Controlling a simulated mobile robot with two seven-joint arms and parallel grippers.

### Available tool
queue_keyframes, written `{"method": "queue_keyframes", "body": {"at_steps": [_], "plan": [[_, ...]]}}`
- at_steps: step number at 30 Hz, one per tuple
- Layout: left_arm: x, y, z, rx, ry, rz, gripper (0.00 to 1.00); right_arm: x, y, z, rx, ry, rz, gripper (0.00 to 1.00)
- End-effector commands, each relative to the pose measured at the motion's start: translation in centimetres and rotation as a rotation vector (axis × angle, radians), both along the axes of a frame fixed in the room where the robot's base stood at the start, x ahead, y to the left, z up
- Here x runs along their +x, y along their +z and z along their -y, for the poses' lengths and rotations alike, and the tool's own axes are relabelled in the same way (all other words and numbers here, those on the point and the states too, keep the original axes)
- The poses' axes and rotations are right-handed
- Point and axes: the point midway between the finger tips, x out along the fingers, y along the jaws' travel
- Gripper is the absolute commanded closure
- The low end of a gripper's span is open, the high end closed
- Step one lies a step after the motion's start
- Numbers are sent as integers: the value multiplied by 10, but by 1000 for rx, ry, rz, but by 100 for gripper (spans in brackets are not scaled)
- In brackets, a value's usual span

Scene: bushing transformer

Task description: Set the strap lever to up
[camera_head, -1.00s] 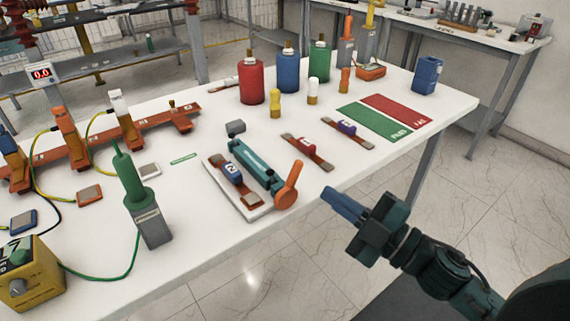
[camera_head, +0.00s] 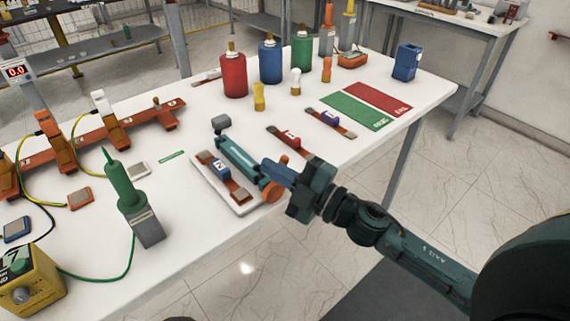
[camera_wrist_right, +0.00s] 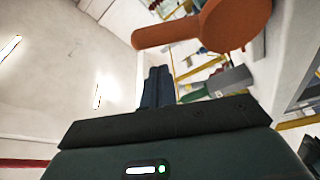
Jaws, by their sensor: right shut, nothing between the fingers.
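The orange strap lever (camera_head: 273,190) sits at the near end of a teal bar (camera_head: 236,154) on a white base plate (camera_head: 243,209). The plate also holds a copper strap with a blue block (camera_head: 219,171). My right gripper (camera_head: 268,167) is shut and empty, its blue fingers at the lever and hiding part of its handle. In the right wrist view the lever (camera_wrist_right: 236,22) is above and right of the shut fingertips (camera_wrist_right: 158,70), its handle stretching left above them. I cannot tell whether they touch. My left gripper is not in view.
Two small straps (camera_head: 290,138) lie beyond the plate. Red, blue and green cylinders (camera_head: 234,75) stand farther back. A green probe (camera_head: 128,180) in a grey holder stands to the left. The table's front edge runs under my right arm.

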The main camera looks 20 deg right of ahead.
Motion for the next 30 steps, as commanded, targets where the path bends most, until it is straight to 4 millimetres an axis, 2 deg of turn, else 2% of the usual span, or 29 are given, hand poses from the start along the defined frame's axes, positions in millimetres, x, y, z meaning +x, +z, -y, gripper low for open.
{"method": "queue_keyframes", "body": {"at_steps": [1,7,15,24,30], "plan": [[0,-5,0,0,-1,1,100,2,-9,7,1,-2,-5,100],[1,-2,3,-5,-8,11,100,6,-14,21,1,0,-4,100],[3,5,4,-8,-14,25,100,7,-14,23,1,3,-3,100],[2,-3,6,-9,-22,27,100,10,-21,33,69,1,-27,100],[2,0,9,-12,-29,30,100,11,-21,35,81,0,-33,100]]}}
